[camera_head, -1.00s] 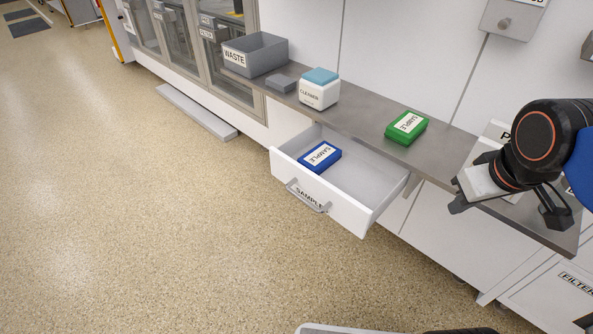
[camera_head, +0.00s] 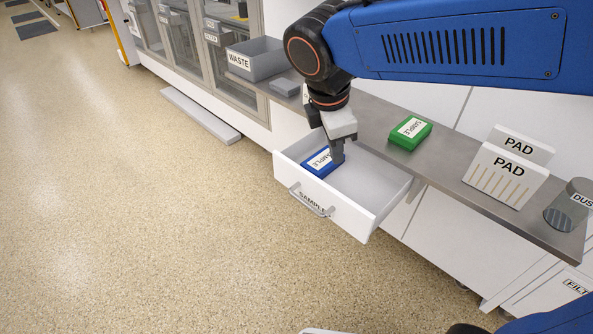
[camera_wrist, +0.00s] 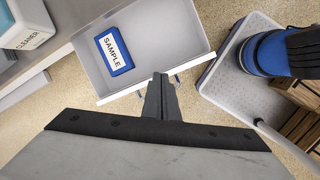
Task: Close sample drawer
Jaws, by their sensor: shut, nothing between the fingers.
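The sample drawer (camera_head: 355,207) is pulled out below the counter, with a grey handle (camera_head: 311,201) and a "SAMPLE" label on its white front. A blue sample box (camera_head: 318,165) lies inside it; it also shows in the wrist view (camera_wrist: 114,52). My gripper (camera_head: 338,158) is shut and empty. In the head view it appears over the drawer, partly covering the blue box. In the wrist view the fingertips (camera_wrist: 160,76) appear near the drawer's front wall (camera_wrist: 195,74), with the handle partly hidden behind the fingers. Whether they touch the drawer I cannot tell.
A green sample box (camera_head: 410,132) lies on the narrow counter (camera_head: 450,175). A waste bin (camera_head: 254,58), white pad holder (camera_head: 505,175) and dust jar (camera_head: 568,205) also stand there. The cleaner (camera_wrist: 25,22) shows in the wrist view. The floor before the drawer is clear.

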